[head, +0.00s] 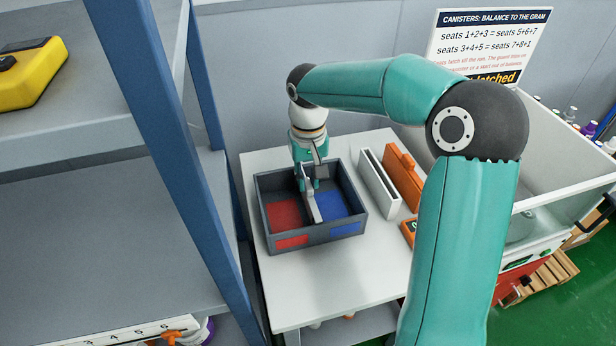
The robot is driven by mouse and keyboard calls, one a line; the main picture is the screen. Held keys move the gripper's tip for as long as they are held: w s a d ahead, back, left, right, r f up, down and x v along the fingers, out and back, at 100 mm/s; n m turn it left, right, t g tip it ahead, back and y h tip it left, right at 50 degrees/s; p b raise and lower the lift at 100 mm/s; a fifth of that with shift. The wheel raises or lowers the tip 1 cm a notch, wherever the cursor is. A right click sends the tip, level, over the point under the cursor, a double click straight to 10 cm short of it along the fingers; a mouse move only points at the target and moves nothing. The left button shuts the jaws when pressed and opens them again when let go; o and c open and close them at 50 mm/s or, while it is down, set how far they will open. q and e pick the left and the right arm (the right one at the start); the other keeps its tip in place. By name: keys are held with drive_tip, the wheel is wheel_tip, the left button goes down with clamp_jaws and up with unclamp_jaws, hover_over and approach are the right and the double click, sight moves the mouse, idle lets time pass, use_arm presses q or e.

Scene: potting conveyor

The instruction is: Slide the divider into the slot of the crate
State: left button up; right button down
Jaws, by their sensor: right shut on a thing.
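The dark grey crate (262,222) stands on a white table, with a red floor area on its left and a blue one on its right. My right gripper (308,184) points down into the crate near its middle and is shut on a thin grey divider (314,211). The divider stands nearly upright between the red and blue areas, slightly tilted in the picture. The gripper hides its upper and far part, and I cannot tell whether its edges sit in the slot. My left gripper is not in view.
A white upright panel or holder (378,182) and an orange piece (403,180) stand right of the crate. A blue-framed shelf (165,120) rises close on the left, with a yellow device (30,75) on it. The front of the white table (330,285) is clear.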

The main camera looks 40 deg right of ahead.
drive_tip(key=shift+f, duration=0.15)
drive_tip(key=c, duration=1)
unclamp_jaws()
wheel_tip(320, 180, up, 12)
